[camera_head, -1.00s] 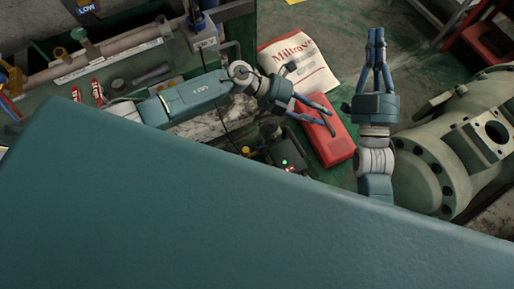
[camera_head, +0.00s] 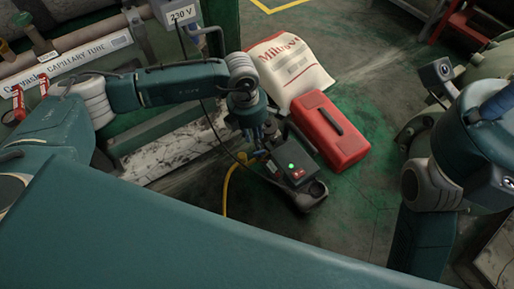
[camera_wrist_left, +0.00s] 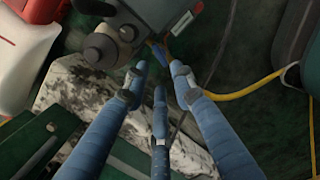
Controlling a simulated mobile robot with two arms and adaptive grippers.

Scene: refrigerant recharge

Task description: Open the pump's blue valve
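The pump (camera_head: 297,168) is a dark unit with a green light on the floor near the centre of the head view. It also shows at the top of the left wrist view (camera_wrist_left: 150,18). A small blue part (camera_wrist_left: 158,50), which looks like the blue valve, sits beside the yellow hose, just beyond my left fingertips. My left gripper (camera_head: 265,148) points down at the pump's near left side. Its three blue fingers (camera_wrist_left: 159,72) are spread and hold nothing visible. My right arm is at the right; its blue gripper part (camera_head: 497,103) is cut by the picture edge.
A red toolbox (camera_head: 328,130) and a white sack (camera_head: 290,68) lie behind the pump. A yellow hose (camera_head: 228,190) and a dark cable run close to my left gripper. A pipe rack (camera_head: 75,60) stands left. Green floor is bare right of the toolbox.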

